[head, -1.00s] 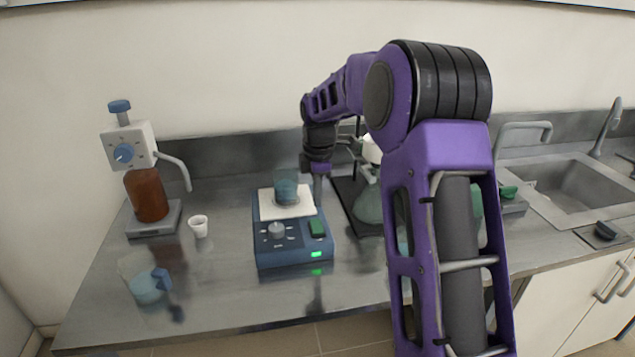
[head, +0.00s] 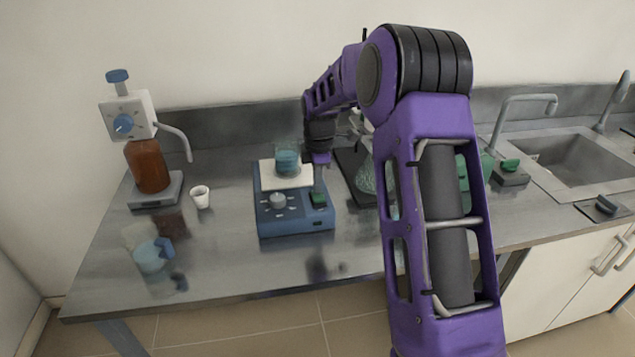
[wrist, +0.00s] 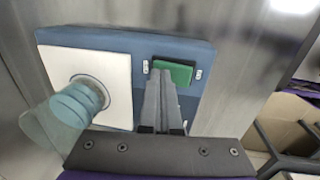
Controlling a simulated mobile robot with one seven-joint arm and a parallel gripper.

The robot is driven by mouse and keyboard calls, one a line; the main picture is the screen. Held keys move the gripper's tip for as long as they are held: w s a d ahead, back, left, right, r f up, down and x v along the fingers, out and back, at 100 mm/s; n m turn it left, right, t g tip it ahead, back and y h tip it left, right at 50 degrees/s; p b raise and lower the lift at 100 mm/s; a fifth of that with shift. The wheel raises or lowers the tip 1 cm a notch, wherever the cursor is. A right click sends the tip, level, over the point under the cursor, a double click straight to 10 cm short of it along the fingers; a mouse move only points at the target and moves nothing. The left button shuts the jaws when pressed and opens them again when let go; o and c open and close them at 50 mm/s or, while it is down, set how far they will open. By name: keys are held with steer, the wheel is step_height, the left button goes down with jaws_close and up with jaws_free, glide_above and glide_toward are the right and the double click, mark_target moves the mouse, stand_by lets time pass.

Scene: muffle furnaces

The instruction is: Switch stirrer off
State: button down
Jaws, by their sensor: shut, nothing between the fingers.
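The blue stirrer (head: 297,222) stands on the bench, with a white top plate (head: 268,175), a grey knob (head: 278,200) and a green rocker switch (head: 318,199) on its front panel. No green light shows on its front face now. A beaker of blue liquid (head: 287,162) stands on the plate. My gripper (wrist: 163,80) is shut and empty, its fingertips at the edge of the green switch (wrist: 173,72) in the wrist view; I cannot tell whether they touch it. In the head view my gripper (head: 318,187) comes down just behind the switch.
A bottle-top dispenser on a brown bottle (head: 148,165), a small white cup (head: 200,197) and a beaker with a blue clip (head: 150,255) stand to the left. Glassware on a dark mat (head: 350,185) is close on the right.

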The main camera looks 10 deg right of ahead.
mark_target(320, 201)
steer(key=shift+s+f, duration=0.15)
steer(key=shift+s+r, duration=0.2)
steer(key=shift+s, duration=0.5)
steer(key=shift+a+r+p, duration=0.1)
steer(key=shift+r+p, duration=0.3)
steer(key=shift+r, duration=0.25)
step_height(320, 201, up, 13)
steer(key=s+p, duration=0.2)
steer(key=shift+f, duration=0.2)
